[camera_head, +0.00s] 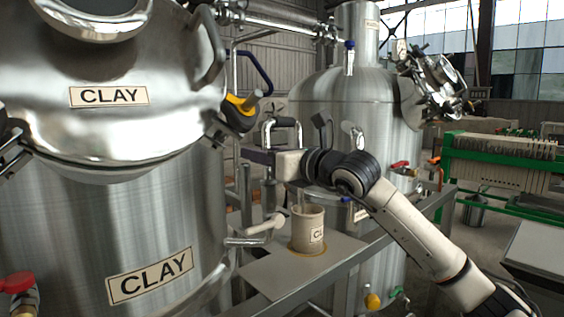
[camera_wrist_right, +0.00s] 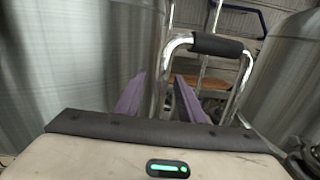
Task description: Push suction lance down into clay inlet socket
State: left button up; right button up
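A bent chrome tube with a black grip, which looks like the suction lance (camera_wrist_right: 216,45), rises in front of my right gripper in the right wrist view. Its loop also shows above the gripper in the head view (camera_head: 283,121). My right gripper (camera_head: 258,157) has purple fingers pointing left, with a gap between them in the wrist view (camera_wrist_right: 160,95). A chrome leg of the tube shows in that gap; firm contact is not visible. A beige cup-like socket labelled "CL…" (camera_head: 307,232) stands below the gripper. The lance's lower end cannot be made out. My left gripper is out of view.
A large steel tank labelled CLAY (camera_head: 150,225) fills the left side. A pipe stub with a pale lever (camera_head: 258,236) juts from it near the socket. The socket stands on a flat plate (camera_head: 290,272). Another steel tank (camera_head: 360,120) stands behind my right arm.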

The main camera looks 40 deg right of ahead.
jog(key=shift+w+a, duration=0.15)
jog(key=shift+w, duration=1)
grip_shut()
jog(key=shift+r, duration=0.1)
